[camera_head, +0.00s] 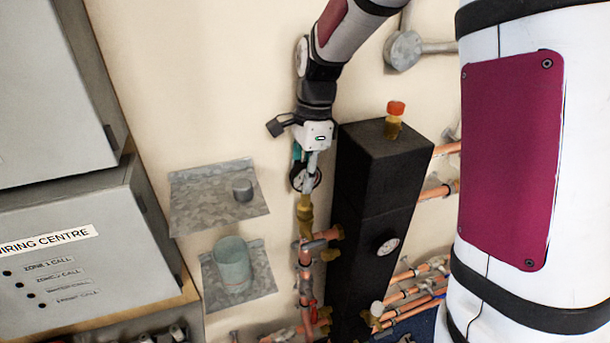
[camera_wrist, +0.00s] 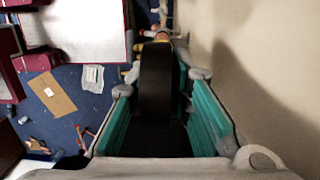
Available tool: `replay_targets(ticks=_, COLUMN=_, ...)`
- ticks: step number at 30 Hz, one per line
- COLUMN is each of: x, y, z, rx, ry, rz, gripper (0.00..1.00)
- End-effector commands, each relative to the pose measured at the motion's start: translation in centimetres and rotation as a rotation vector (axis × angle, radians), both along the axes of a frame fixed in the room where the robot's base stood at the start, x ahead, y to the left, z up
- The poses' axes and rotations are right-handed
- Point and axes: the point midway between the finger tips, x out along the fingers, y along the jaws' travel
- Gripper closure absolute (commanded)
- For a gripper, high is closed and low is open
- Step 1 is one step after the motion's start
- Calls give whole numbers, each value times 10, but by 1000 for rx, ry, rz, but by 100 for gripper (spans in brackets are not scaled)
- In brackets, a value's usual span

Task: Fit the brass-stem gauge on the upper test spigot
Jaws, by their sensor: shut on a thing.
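My gripper (camera_head: 309,172) points down beside the black block, shut on a round dark-rimmed gauge (camera_head: 297,180). In the wrist view the gauge (camera_wrist: 156,85) is a dark disc seen edge-on between the two teal finger pads (camera_wrist: 160,110). Just below it in the head view is a brass fitting (camera_head: 305,208) in line with the top of the upright copper pipe (camera_head: 305,260). I cannot tell whether this brass is the gauge's stem, the upper spigot or both joined. A brass-coloured part (camera_wrist: 161,36) also shows beyond the gauge in the wrist view.
Left are two metal shelves, holding a grey cylinder (camera_head: 242,189) and a green cup (camera_head: 232,268). Grey wiring boxes (camera_head: 80,240) are further left.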

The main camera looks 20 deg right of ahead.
Motion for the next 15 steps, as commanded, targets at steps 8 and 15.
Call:
replay_targets(ticks=8, x=0, y=0, z=-4, rx=0, ry=0, rz=0, gripper=100)
replay_targets(ticks=15, x=0, y=0, z=-7, rx=0, ry=-1, rz=0, gripper=100)
